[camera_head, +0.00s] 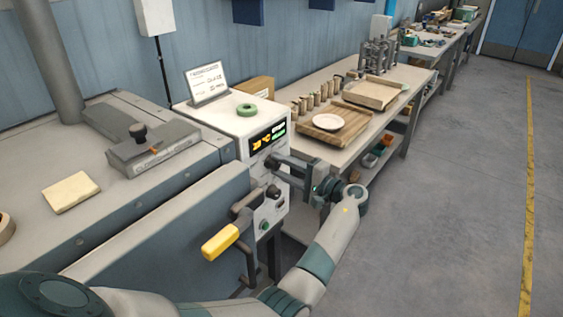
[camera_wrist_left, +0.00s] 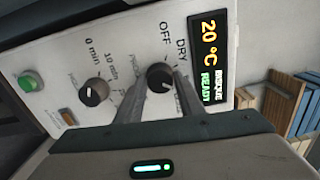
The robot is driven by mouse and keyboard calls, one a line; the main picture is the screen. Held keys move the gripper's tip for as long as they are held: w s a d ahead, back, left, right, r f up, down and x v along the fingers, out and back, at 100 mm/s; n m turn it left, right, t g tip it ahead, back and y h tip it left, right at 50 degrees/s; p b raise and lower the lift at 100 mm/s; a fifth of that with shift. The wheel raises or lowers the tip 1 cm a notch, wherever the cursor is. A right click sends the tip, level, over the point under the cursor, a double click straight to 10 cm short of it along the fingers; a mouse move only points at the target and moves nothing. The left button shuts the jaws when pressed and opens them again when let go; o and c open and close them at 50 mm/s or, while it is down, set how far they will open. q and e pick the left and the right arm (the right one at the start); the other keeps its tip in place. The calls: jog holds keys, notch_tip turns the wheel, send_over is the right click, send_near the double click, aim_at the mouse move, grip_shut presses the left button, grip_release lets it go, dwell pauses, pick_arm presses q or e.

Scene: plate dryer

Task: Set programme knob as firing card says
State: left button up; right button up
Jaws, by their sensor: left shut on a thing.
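The programme knob (camera_wrist_left: 160,77) is a dark round knob on the white control panel (camera_wrist_left: 120,50), with OFF and DRY printed beside it. My left gripper (camera_head: 271,162) is shut on this knob, one finger on each side, as the left wrist view shows (camera_wrist_left: 158,85). The fingers hide the other labels and part of the dial. The display (camera_wrist_left: 208,58) reads 20 °C, with what looks like BISQUE and READY below. The firing card (camera_head: 207,82) stands on top of the panel box; its writing is too small to read surely. My right gripper is out of view.
A timer knob (camera_wrist_left: 94,92) marked 0 min and 10 min, and a green button (camera_wrist_left: 30,81), share the panel. A yellow-handled lever (camera_head: 221,242) juts out below. A workbench (camera_head: 312,150) stands behind; the floor at right is clear.

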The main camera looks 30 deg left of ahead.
pick_arm(q)
jog(key=shift+r+m+p, duration=0.3)
jog(key=shift+m+p, duration=0.05)
jog(key=shift+m, duration=0.15)
jog(key=m+p, duration=0.2)
jog(key=m, duration=0.2)
jog(key=shift+f+p, duration=0.15)
jog(key=shift+p, duration=0.2)
jog(key=o, duration=1.1)
jog(key=shift+f, duration=0.15)
jog(key=shift+c, duration=0.2)
